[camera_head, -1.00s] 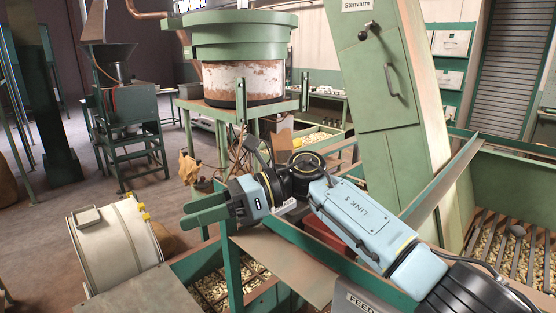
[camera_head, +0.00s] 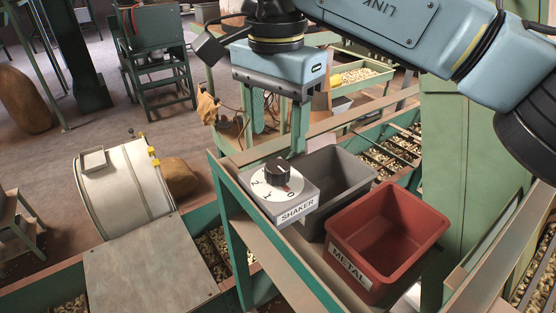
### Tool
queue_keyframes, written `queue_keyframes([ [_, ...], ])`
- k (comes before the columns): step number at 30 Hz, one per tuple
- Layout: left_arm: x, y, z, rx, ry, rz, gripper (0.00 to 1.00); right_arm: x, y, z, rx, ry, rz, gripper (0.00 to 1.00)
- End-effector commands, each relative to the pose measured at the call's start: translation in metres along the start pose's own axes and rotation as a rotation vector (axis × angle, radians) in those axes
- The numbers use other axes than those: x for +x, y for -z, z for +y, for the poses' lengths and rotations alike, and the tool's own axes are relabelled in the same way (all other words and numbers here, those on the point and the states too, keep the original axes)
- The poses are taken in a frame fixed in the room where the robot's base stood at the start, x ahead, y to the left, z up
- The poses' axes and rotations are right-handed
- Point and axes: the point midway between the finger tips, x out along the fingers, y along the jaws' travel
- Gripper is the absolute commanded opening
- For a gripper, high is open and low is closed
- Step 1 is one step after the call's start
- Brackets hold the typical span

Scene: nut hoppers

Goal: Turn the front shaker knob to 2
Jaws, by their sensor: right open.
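The shaker knob (camera_head: 277,173) is a small black knob on a round white dial. The dial sits on top of a grey box (camera_head: 297,208) labelled SHAKER, at the corner of a green stand. The marks 2, 1 and 0 show around the dial, with a small red mark near the 0 side. I cannot tell exactly where the knob points. My right gripper (camera_head: 278,142) points down just above and behind the knob. Its two green fingers are apart and empty, and the knob looks clear of them. My left gripper is not in view.
A grey bin (camera_head: 338,172) stands right beside the shaker box. A red bin (camera_head: 388,238) labelled METAL stands to its right. A white drum (camera_head: 124,188) stands at the left. Nut-filled troughs lie below and behind the stand.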

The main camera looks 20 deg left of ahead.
Motion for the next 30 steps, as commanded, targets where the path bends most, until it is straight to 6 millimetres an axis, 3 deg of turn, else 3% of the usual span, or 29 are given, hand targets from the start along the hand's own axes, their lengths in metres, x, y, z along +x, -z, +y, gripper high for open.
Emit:
queue_keyframes([
  [3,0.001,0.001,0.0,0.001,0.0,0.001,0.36,0.027,0.0,0.001,0.001,-0.001,-0.004,0.57],
  [9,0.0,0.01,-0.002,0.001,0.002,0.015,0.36,0.057,0.0,0.0,0.002,0.0,-0.002,0.57],
  [15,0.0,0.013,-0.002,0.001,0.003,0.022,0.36,0.07,0.0,0.0,0.003,0.002,-0.002,0.57],
  [23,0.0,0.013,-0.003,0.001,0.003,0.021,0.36,0.071,0.0,0.0,0.003,0.002,-0.001,0.57],
  [30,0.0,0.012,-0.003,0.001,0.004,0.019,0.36,0.071,0.0,0.0,0.003,0.002,-0.001,0.28],
])
